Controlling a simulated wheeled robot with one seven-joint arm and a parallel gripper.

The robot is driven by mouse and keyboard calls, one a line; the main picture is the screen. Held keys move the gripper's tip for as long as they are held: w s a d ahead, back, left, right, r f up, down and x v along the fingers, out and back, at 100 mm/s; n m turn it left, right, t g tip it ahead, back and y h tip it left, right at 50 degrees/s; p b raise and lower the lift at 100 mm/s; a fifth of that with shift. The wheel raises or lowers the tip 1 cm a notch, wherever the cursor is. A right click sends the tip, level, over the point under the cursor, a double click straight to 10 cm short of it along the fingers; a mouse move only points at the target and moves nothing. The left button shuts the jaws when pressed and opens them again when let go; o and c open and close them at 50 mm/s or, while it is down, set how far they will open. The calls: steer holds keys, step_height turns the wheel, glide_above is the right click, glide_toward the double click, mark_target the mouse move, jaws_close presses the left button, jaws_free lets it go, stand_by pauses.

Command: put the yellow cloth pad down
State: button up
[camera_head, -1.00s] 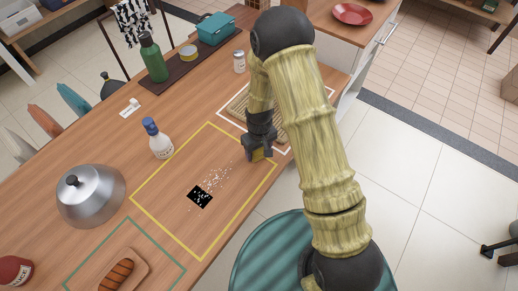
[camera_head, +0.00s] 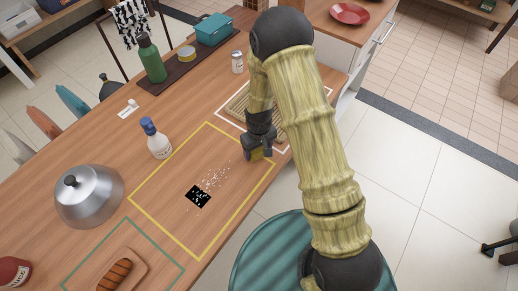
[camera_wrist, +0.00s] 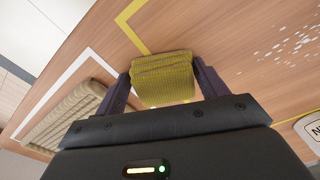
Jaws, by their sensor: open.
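The yellow cloth pad (camera_wrist: 162,80) sits between the fingers of my gripper (camera_wrist: 160,88) in the wrist view. The fingers are open, one on each side of the pad. In the head view my gripper (camera_head: 258,152) is low at the right side of the yellow outline (camera_head: 239,133), and only a little of the pad (camera_head: 259,155) shows below it. The pad is at or very near the wooden tabletop; I cannot tell if it touches it.
White grains and a black patch (camera_head: 198,197) lie inside the yellow outline. A woven tan mat (camera_wrist: 65,118) lies in the white outline beside my gripper. A white bottle (camera_head: 158,144), a metal dome (camera_head: 88,197) and a sausage on a board (camera_head: 115,274) stand further left.

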steer(key=shift+s+a+f, duration=0.25)
steer(key=shift+s+f, duration=0.25)
steer(key=shift+r, duration=0.15)
steer(key=shift+w+a+r+p, duration=0.15)
steer(key=shift+w+r+p, duration=0.15)
steer(key=shift+r, duration=0.3)
step_height(320, 180, up, 12)
steer(key=shift+d, duration=0.2)
steer(key=shift+f, duration=0.15)
steer(key=s+d+r+m+t, duration=0.2)
steer(key=s+d+r+m, duration=0.3)
steer(key=s+d+r, duration=0.5)
steer(key=s+d, duration=0.2)
steer(key=d, duration=0.1)
steer(key=shift+d+r+m, duration=0.25)
steer(key=shift+r+m, duration=0.15)
